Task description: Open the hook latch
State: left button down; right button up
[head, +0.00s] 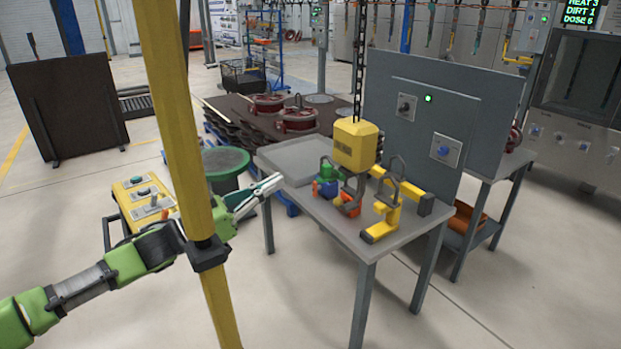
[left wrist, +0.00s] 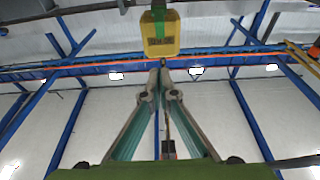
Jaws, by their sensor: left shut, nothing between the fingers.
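A yellow hook block (head: 356,143) hangs on a dark chain above the grey table. A dark hook (head: 352,192) shows below it; its latch is too small to make out. My left gripper (head: 279,180) is left of the block, apart from it, with its fingers pointing right toward the table. It is shut and empty. In the left wrist view its fingertips (left wrist: 160,70) meet just below a yellow block (left wrist: 160,34) with a green strip across it. I cannot tell the distance between them there. My right gripper is out of view.
A yellow post (head: 178,130) crosses in front of my left arm. The grey table (head: 300,205) holds a yellow clamp-like part (head: 386,222) and small green, blue and orange parts. A grey panel (head: 430,110) stands behind it. A yellow control box (head: 143,196) is at left.

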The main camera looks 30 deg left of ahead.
aim_at(323, 172)
pick_arm(q)
jog(key=shift+w+d+f+p, duration=0.15)
jog(key=shift+w+d+p, duration=0.4)
jog(key=shift+w, duration=0.95)
jog(key=shift+w+d+f+p, duration=0.1)
jog(key=shift+w+d+p, duration=0.45)
jog(key=shift+w, duration=0.9)
jog(key=shift+w+d+f+p, duration=0.25)
jog(key=shift+w+d, duration=0.45)
jog(key=shift+w, duration=0.8)
jog(key=shift+s+f, duration=0.1)
jog(key=shift+f, duration=0.3)
